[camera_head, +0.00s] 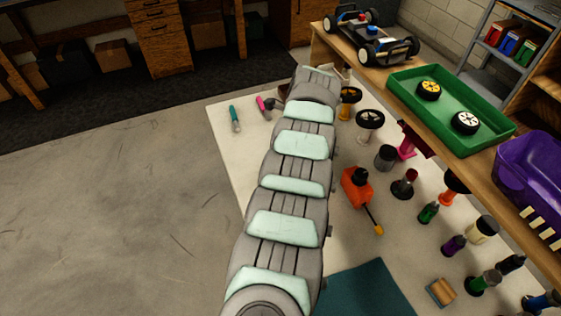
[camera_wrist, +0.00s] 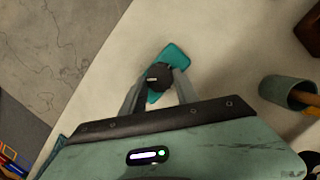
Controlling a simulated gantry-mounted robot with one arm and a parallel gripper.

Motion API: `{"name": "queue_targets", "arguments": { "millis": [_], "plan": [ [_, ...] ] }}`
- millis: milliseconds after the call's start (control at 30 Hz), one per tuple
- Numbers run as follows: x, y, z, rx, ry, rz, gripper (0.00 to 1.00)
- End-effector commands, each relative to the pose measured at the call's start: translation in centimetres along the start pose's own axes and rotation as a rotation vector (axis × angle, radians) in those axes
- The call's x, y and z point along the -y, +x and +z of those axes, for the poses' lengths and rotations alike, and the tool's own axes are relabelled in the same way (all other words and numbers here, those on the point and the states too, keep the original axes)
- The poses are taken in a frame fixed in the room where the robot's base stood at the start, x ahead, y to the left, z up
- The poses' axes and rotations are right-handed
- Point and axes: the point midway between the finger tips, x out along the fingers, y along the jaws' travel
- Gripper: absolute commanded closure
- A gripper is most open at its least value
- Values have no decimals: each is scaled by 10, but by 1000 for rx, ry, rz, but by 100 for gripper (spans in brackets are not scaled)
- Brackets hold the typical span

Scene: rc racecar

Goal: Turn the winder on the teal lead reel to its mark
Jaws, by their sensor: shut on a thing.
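In the wrist view the teal lead reel (camera_wrist: 178,54) lies on the pale tabletop, set at a slant. Its dark round winder (camera_wrist: 158,74) sits between the two fingertips of my gripper (camera_wrist: 157,80), which is shut on it. A small light spot shows on the winder's top, but I cannot tell how it lines up with the mark. The fingers cover part of the reel's sides. In the head view my arm hides the reel and the gripper.
A grey-green cup (camera_wrist: 274,90) stands right of the reel.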

Motion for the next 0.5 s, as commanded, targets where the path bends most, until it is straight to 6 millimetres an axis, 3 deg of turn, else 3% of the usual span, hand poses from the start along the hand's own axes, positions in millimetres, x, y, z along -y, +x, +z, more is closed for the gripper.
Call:
{"name": "queue_targets", "arguments": {
  "millis": [500],
  "plan": [
    [-1, 0, 0, -1, -77, 20, 100]
  ]
}}
